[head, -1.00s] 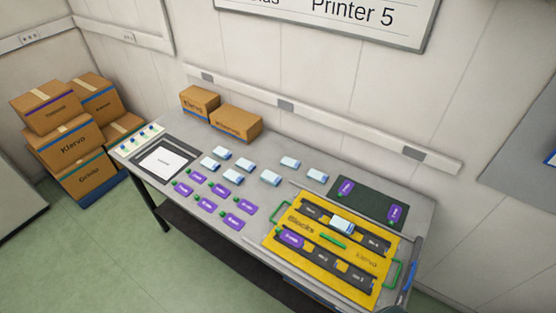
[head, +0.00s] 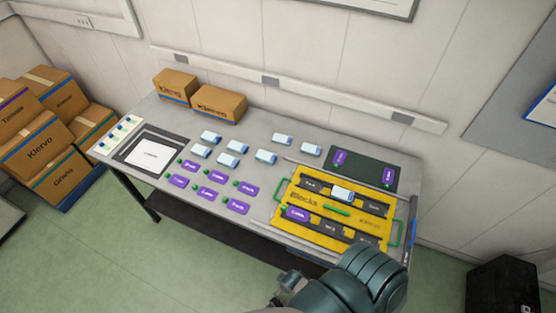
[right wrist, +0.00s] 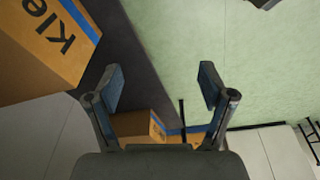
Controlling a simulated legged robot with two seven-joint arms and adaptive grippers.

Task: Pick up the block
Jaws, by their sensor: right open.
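Several small white-and-blue blocks (head: 265,157) stand on the grey table in the head view. One more white-and-blue block (head: 342,193) lies in the yellow tray marked "Blocks" (head: 362,227). Which of them is the task's block, I cannot tell. My right arm reaches in at the bottom of the head view, in front of the table and apart from the blocks. In the right wrist view my right gripper (right wrist: 161,87) is open with nothing between its fingers; no block shows there. My left gripper is not in view.
Purple-labelled bottles with green caps (head: 208,190) lie in rows left of the tray. A dark mat (head: 363,171) holds two more. Cardboard boxes (head: 218,103) stand at the table's back, others (head: 35,145) on the floor. A dark bin (head: 500,287) is at right.

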